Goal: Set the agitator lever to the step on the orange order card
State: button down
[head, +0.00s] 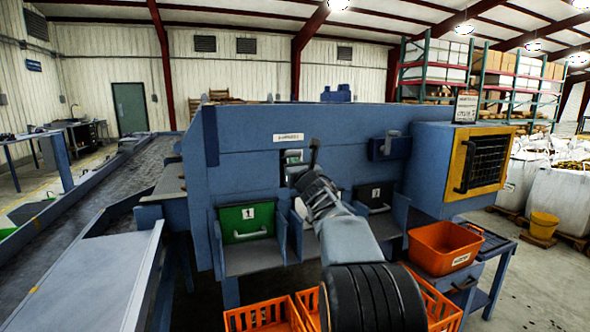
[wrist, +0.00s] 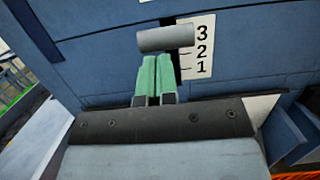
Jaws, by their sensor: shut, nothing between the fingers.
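The agitator lever (wrist: 166,39) ends in a grey cylindrical knob in front of a dark slot. Beside it is a white scale plate (wrist: 203,48) marked 3, 2, 1 from top to bottom. The knob appears about level with the 3, but it stands out from the panel, so its exact step is unclear. In the head view the lever (head: 314,149) shows as a dark stub above my gripper (head: 313,186). In the wrist view my gripper (wrist: 156,62) has its green fingers together, empty, just below the knob; contact is unclear. A small card (head: 466,106) stands on the machine; its writing is unreadable.
A green flap (head: 244,222) and a black flap (head: 374,196), both marked 1, flank my arm. Orange crates (head: 262,316) stand low in front. An orange bin (head: 442,247) sits right, below a yellow-framed grille (head: 453,160). A blue box (head: 390,148) juts from the panel.

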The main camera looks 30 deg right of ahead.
jog(key=f+b+v, duration=0.1)
jog(key=b+v, duration=0.2)
jog(key=v, duration=0.3)
jog(key=d+f+b+v, duration=0.1)
jog(key=f+b+v, duration=0.15)
jog(key=v, duration=0.35)
jog(key=s+d+f+m+g+h, duration=0.1)
jog(key=d+f+m+g+h, duration=0.15)
jog(key=f+m, duration=0.45)
jog(key=s+d+f+m+g+h, duration=0.2)
jog(key=m+g, duration=0.2)
jog(key=m, duration=0.7)
jog(key=s+a+f+m+g+y+p, duration=0.1)
jog(key=s+a+f+m+g+p, duration=0.25)
jog(key=f+m, duration=0.35)
jog(key=s+a+f+m+g+y+p, duration=0.2)
jog(key=s+a+m+g, duration=0.1)
jog(key=s+a+m, duration=0.3)
jog(key=s+a+f+m+g+y+p, duration=0.2)
jog(key=s+a+m+g+y, duration=0.15)
jog(key=a, duration=0.45)
jog(key=s+a+r+y+p, duration=0.1)
jog(key=s+a+r+p, duration=0.1)
jog(key=s+a+p, duration=0.3)
jog(key=a, duration=0.4)
jog(key=shift+a+r+y, duration=0.3)
